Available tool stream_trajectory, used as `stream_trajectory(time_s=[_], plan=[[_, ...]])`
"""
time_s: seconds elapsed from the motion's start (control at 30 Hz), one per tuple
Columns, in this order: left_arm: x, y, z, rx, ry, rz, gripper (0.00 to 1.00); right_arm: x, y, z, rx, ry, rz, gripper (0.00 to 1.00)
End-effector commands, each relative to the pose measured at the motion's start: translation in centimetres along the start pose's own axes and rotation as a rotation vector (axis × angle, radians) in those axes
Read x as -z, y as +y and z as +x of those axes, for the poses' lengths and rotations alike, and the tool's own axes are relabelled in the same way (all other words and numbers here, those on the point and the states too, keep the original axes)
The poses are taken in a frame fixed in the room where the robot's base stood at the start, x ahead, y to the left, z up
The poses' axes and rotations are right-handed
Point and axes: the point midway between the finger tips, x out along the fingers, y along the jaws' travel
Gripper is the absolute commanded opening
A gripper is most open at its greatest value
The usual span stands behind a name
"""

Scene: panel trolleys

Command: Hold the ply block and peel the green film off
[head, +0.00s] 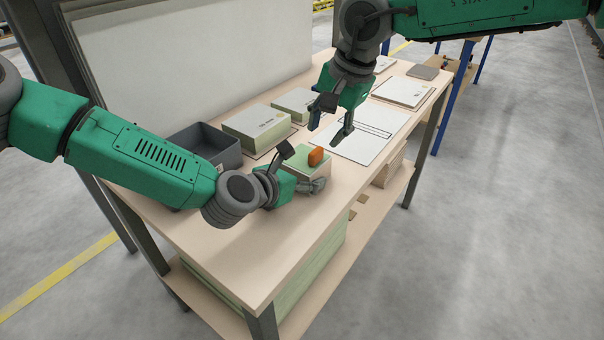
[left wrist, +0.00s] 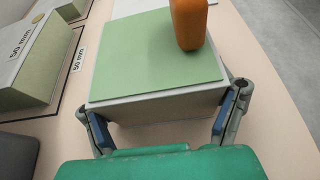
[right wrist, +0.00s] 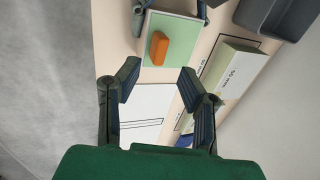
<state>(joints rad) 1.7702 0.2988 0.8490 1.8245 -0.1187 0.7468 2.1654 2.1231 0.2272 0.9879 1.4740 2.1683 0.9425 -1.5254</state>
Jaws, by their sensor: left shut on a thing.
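The ply block (left wrist: 160,105) sits on the bench with its pale wood side facing my left wrist camera. The flat green film (left wrist: 140,55) covers its top. An orange piece (head: 316,156) stands on the film near one edge; it also shows in the right wrist view (right wrist: 158,48). My left gripper (left wrist: 165,112) is shut on the block, one finger on each side. My right gripper (head: 328,130) is open and empty, above the bench beyond the block and apart from the orange piece; its fingers spread in the right wrist view (right wrist: 157,78).
A white outlined sheet (head: 362,135) lies beyond the ply block. The bench's front strip (head: 270,235) is clear. Green panels (head: 318,262) are stacked on the lower shelf.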

Motion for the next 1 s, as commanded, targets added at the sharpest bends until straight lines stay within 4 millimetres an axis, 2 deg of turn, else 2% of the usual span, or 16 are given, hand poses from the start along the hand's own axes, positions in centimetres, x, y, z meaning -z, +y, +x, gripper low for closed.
stream_trajectory(time_s=[0.3, 0.43, 0.6, 0.9, 0.93, 1.0], plan=[[0.0, 0.0, 0.0, -0.001, -0.001, 0.000, 0.42, 0.0, 0.0, 4.4, -0.002, -0.002, 0.000, 0.34], [0.0, 0.0, 0.0, -0.001, -0.001, 0.000, 0.42, 0.0, 0.0, 5.7, -0.002, -0.001, -0.001, 0.34], [0.0, 0.0, 0.0, -0.001, -0.001, 0.000, 0.42, 0.0, 0.0, 6.5, -0.002, 0.000, -0.001, 0.34], [0.0, 0.0, 0.0, 0.000, -0.001, 0.000, 0.43, 0.0, 0.0, 6.7, -0.001, 0.000, -0.001, 0.34], [0.0, 0.0, 0.0, 0.000, -0.001, 0.000, 0.43, 0.0, 0.0, 6.7, -0.001, 0.000, -0.001, 0.27], [0.0, 0.0, 0.0, 0.000, 0.000, 0.000, 0.43, 0.0, 0.0, 6.7, -0.001, 0.000, -0.001, 0.03]])
